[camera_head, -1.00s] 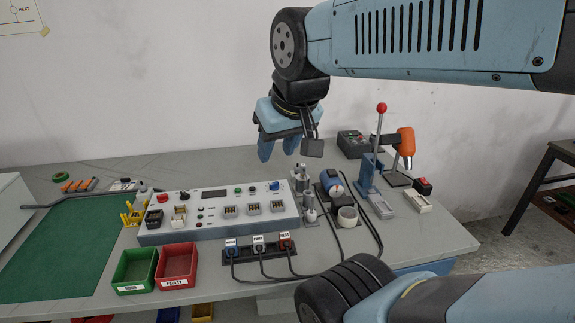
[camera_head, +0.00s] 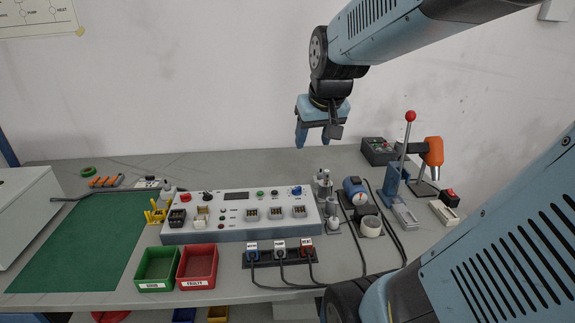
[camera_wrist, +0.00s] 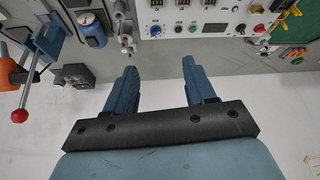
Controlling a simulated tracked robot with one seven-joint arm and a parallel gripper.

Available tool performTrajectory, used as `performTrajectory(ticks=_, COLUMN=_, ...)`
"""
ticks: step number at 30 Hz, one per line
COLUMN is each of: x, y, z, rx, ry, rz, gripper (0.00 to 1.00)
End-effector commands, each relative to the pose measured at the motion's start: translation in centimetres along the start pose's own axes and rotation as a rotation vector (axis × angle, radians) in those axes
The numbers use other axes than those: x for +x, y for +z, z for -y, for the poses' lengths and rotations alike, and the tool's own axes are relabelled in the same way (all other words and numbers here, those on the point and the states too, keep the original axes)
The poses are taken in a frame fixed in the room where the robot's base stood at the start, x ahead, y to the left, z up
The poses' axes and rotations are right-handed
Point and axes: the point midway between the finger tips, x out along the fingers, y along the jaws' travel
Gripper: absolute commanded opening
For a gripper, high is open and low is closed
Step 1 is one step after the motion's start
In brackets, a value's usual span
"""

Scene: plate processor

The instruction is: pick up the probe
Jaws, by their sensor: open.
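I cannot tell for certain which item is the probe. Slim grey upright fittings (camera_head: 324,188) stand at the right end of the white control box (camera_head: 245,232); they also show at the top of the wrist view (camera_wrist: 124,28). My gripper (camera_head: 313,143) hangs above the back of the bench, fingers pointing down, apart from everything. In the wrist view its two blue fingers (camera_wrist: 160,70) are wide apart with nothing between them.
A lever press with a red knob (camera_head: 410,117) and an orange tool (camera_head: 434,152) stand at the right. Green (camera_head: 157,284) and red (camera_head: 197,284) bins sit in front, beside a cabled plug strip (camera_head: 262,263). The bench's back strip (camera_head: 235,168) is largely clear.

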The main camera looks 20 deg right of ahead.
Motion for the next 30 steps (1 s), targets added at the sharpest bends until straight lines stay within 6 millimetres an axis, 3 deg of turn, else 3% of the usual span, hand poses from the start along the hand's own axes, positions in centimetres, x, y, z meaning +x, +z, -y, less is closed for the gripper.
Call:
performTrajectory(ticks=9, x=7.7, y=-4.9, z=-5.5, rx=0.09, ry=0.039, rz=0.04, gripper=0.55)
performTrajectory(ticks=18, x=13.2, y=-6.8, z=-10.0, rx=0.149, ry=0.063, rz=0.057, gripper=0.55)
performTrajectory(ticks=26, x=15.3, y=-7.0, z=-11.0, rx=0.16, ry=0.067, rz=0.061, gripper=0.55)
performTrajectory(ticks=30, x=17.2, y=-6.8, z=-11.1, rx=0.16, ry=0.066, rz=0.064, gripper=0.55)
